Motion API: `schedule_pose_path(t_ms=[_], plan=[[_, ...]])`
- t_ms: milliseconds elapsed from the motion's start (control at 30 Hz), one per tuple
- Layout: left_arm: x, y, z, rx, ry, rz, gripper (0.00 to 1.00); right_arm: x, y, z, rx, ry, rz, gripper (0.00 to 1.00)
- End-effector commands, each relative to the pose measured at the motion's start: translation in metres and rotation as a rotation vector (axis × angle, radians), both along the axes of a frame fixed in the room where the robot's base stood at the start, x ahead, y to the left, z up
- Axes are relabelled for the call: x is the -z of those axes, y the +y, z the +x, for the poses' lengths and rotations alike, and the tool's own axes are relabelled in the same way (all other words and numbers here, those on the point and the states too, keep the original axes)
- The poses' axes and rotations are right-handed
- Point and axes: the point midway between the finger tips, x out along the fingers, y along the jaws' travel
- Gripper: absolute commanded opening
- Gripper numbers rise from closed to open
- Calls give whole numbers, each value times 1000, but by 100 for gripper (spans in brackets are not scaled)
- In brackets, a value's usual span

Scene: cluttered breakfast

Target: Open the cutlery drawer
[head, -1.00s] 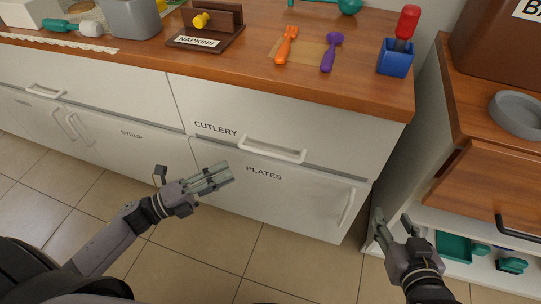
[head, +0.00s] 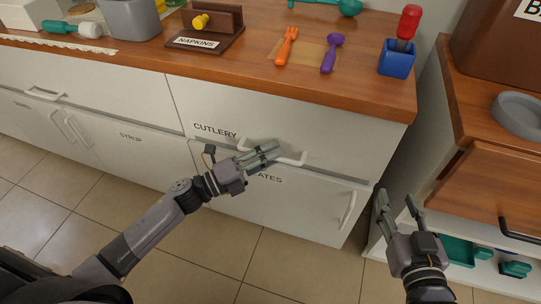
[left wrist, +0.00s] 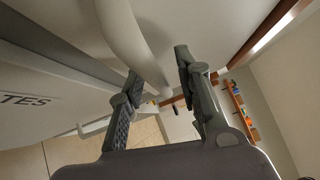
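The cutlery drawer (head: 340,135) is a white front labelled CUTLERY under the wooden counter, and it looks shut. Its white bar handle (head: 292,161) is partly hidden by my left gripper (head: 268,151). The left fingers are apart at the handle. In the left wrist view the handle (left wrist: 128,40) runs between the two spread fingers of the left gripper (left wrist: 158,68); I cannot tell whether they touch it. My right gripper (head: 400,200) is open and empty, low in front of the gap between the counter and the right-hand cabinet.
The plates door (head: 290,205) lies just below the drawer, with its own handle (head: 347,210). On the counter are an orange fork (head: 286,46), a purple spoon (head: 331,54), a blue holder (head: 397,59) and a napkin holder (head: 208,30). The tiled floor in front is clear.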

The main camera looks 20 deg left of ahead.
Motion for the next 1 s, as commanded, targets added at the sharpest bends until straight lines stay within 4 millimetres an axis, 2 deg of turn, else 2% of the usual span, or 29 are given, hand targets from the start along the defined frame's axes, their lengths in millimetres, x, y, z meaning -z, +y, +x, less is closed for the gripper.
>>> schedule_pose_path(t_ms=[67,533,1000], plan=[[0,0,0,0,0,0,31,0,0,0,0,0,0,40],[0,0,0,0,0,0,0,0,0,0,0,1,0,40],[1,0,0,0,0,1,0,0,0,0,0,1,1,40]])
